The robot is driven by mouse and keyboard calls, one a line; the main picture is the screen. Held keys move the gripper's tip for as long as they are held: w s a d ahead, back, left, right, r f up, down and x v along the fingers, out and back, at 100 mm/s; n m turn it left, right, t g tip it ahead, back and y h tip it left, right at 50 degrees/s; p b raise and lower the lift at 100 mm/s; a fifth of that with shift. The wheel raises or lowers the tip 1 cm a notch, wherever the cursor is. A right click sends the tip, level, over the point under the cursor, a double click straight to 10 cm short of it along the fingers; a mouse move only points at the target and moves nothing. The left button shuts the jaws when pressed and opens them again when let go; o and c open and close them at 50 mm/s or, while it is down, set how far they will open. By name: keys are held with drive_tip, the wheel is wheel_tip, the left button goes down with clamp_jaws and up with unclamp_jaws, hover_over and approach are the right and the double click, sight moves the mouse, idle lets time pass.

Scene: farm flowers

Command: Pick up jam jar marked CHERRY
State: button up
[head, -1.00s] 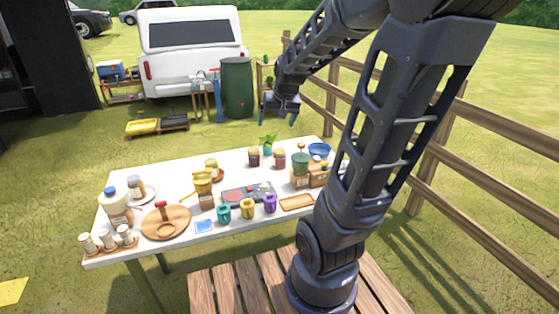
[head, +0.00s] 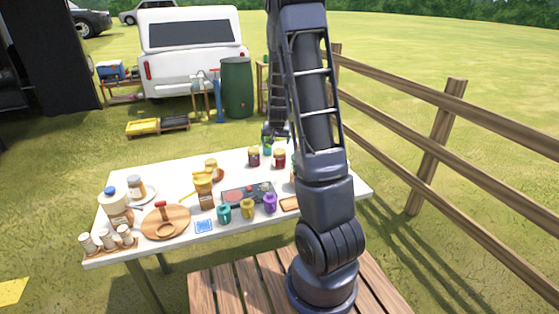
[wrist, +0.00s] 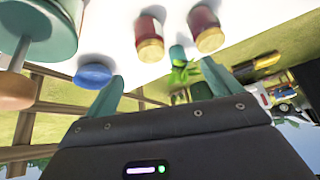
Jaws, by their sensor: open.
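Two dark red jam jars stand near the back edge of the table, a left one (head: 254,156) and a right one (head: 279,158). In the wrist view, which is upside down, a jar with a gold lid (wrist: 150,38) and another such jar (wrist: 206,28) appear beyond the fingers. Their labels are too blurred to read, so I cannot tell which is marked CHERRY. My gripper (head: 274,133) is open and empty, just behind and above the jars. In the wrist view my gripper (wrist: 147,68) has its teal fingers apart, with no jar between them.
A white table (head: 165,172) holds a stove-like tray (head: 247,194), several mugs, a round wooden board (head: 166,222) and other jars. A blue bowl (wrist: 93,74) and a green pot (wrist: 45,35) are near the fingers. A wooden fence (head: 430,150) runs along the right.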

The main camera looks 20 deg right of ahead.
drive_tip(key=h, duration=0.1)
hover_over(279, 157)
drive_tip(key=s+a, duration=0.1)
drive_tip(key=s, duration=0.2)
wheel_tip(279, 157, down, 6)
drive_tip(key=shift+x, duration=5.55)
drive_tip(key=shift+w+r, duration=0.1)
drive_tip(key=shift+r, duration=0.05)
drive_tip(key=shift+c, duration=0.2)
drive_tip(key=c, duration=1.4)
drive_tip(key=shift+o, duration=0.2)
